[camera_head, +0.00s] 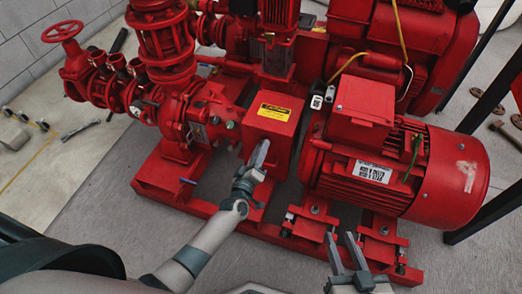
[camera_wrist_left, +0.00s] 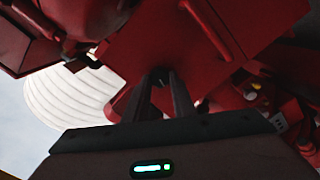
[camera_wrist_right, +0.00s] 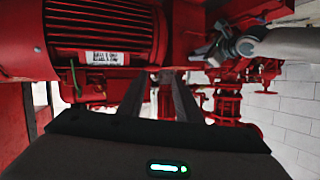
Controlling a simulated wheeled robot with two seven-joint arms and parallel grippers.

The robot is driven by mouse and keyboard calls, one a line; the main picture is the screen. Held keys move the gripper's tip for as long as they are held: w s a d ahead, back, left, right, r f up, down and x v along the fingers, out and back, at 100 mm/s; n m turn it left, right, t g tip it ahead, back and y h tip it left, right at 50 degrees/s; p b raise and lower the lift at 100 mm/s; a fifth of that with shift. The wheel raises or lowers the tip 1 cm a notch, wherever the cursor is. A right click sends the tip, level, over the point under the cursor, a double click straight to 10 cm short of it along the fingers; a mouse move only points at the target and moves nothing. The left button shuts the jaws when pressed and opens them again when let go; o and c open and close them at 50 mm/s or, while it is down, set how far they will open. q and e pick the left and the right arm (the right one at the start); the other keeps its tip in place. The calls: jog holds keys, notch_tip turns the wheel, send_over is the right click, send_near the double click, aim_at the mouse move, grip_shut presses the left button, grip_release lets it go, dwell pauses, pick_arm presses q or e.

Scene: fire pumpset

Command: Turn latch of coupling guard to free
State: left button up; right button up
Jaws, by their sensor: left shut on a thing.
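The coupling guard (camera_head: 270,120) is a red box with a yellow label, between the pump and the motor. It also fills much of the left wrist view as a dark red face (camera_wrist_left: 185,50). My left gripper (camera_head: 260,152) is at the guard's front face. In the left wrist view its fingers (camera_wrist_left: 163,78) are close together on a small dark part, which appears to be the latch. The latch's turned position is hidden by the fingers. My right gripper (camera_head: 347,240) is open and empty in front of the motor's base, its fingers (camera_wrist_right: 172,78) apart.
The red motor (camera_head: 395,170) is right of the guard and shows in the right wrist view (camera_wrist_right: 100,30). The red pump (camera_head: 185,115) and valve handwheel (camera_head: 62,31) are at left. The red base frame (camera_head: 335,238) runs along the front. Grey floor (camera_head: 95,205) is clear at left.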

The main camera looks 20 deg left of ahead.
pick_arm(q)
jog(key=shift+f+n+b, duration=0.1)
jog(key=shift+n+b, duration=0.25)
jog(key=shift+n, duration=1.15)
pick_arm(e)
jog(key=shift+w+a+r+t, duration=0.2)
jog(key=shift+r+t, duration=0.25)
jog(key=shift+r, duration=0.2)
jog(key=shift+w+a+r+t, duration=0.2)
jog(key=shift+r+t, duration=0.25)
jog(key=shift+r, duration=0.2)
pick_arm(q)
jog(key=o, duration=1.1)
jog(key=shift+c, duration=0.2)
jog(key=shift+s, duration=0.1)
jog(key=s+p, duration=0.1)
jog(key=s, duration=1.6)
jog(key=shift+s+a+p, duration=0.15)
jog(key=shift+a+p, duration=0.15)
jog(key=shift+p, duration=0.05)
pick_arm(e)
jog(key=f+g, duration=0.1)
jog(key=s+d+f+g, duration=0.1)
jog(key=f, duration=0.1)
jog(key=s+d+f+g, duration=0.1)
jog(key=f, duration=0.1)
jog(key=shift+s+f+g+h, duration=0.1)
jog(key=shift+g+h, duration=0.2)
jog(key=shift+g, duration=0.1)
